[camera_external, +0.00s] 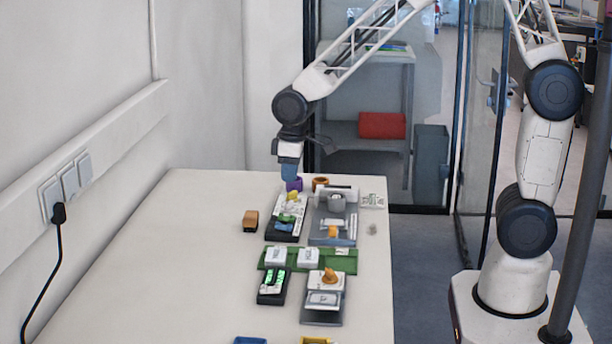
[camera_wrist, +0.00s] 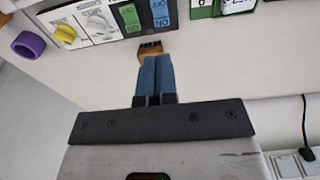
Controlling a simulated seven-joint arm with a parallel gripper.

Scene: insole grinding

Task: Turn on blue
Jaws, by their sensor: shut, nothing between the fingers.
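A panel (camera_external: 279,237) lies on the table with a yellow knob (camera_external: 293,196), a green switch (camera_external: 287,218) and a blue switch (camera_external: 284,228), the blue one at its near end. In the wrist view the green switch (camera_wrist: 130,17) and blue switch (camera_wrist: 160,12) sit side by side at the top, both with lettering. The blue switch's position is too small to tell. My gripper (camera_external: 289,178) has blue fingers, is shut and empty, and is above the far end of the panel. In the wrist view my gripper (camera_wrist: 153,62) is below the switches, apart from them.
A purple ring (camera_external: 294,184) and an orange ring (camera_external: 319,183) are at the far end. A brown-orange block (camera_external: 250,221) lies left of the panel. A grey device (camera_external: 352,228) stands to its right, a green tray (camera_external: 345,263) nearer. The table's left side is clear.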

